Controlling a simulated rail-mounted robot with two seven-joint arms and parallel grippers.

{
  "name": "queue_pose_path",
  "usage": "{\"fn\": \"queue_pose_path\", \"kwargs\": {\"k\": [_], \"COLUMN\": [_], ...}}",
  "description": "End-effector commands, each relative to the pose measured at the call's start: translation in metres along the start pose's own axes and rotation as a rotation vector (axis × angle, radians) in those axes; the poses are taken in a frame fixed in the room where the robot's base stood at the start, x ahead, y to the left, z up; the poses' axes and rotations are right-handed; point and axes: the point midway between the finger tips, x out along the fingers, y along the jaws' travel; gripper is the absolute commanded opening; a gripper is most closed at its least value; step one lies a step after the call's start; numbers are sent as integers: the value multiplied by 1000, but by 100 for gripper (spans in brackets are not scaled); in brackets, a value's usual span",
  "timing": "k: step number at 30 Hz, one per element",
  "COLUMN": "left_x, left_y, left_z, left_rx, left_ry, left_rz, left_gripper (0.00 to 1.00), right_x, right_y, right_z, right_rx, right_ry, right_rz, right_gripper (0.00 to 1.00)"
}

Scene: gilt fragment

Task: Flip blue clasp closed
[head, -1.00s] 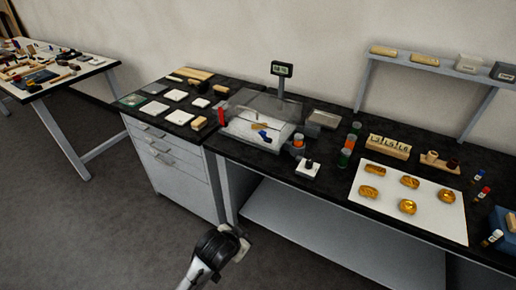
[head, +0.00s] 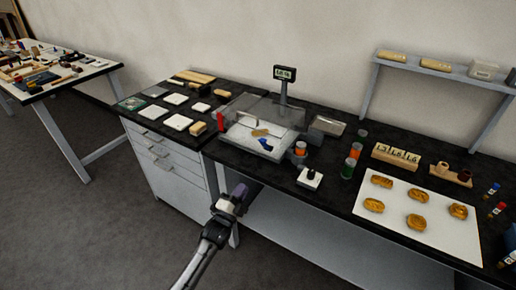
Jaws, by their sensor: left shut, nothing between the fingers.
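The blue clasp (head: 265,144) is a small blue piece on the white floor of the clear-walled weighing case (head: 262,110) in the middle of the bench. A small tan piece (head: 259,133) lies close behind it. The clasp is too small to tell whether it is open or closed. My left gripper (head: 240,190) comes in from below and is shut and empty. It is in front of the bench's front edge, below and to the left of the clasp, apart from it. My right gripper is not in view.
A red piece (head: 220,121) stands at the case's left side. A white mat (head: 440,232) holds several gold pieces. Floor before the drawers is clear.

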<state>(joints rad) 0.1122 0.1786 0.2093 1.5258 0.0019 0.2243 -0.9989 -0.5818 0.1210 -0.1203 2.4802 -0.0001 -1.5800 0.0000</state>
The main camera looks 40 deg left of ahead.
Motion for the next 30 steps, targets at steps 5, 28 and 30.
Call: {"fn": "queue_pose_path", "kwargs": {"k": [5,28,30], "left_x": [-3,-5,-1], "left_y": [-28,-40,-41], "left_z": [-18,-26,-27], "left_rx": [188,389,389], "left_ry": [94,108,109], "left_rz": [-181,-273,-273], "left_gripper": [0,0,0], "right_x": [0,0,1], "right_y": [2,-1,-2], "right_z": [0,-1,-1], "right_rx": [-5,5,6], "right_ry": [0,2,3], "right_rz": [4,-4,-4], "right_gripper": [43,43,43]}}
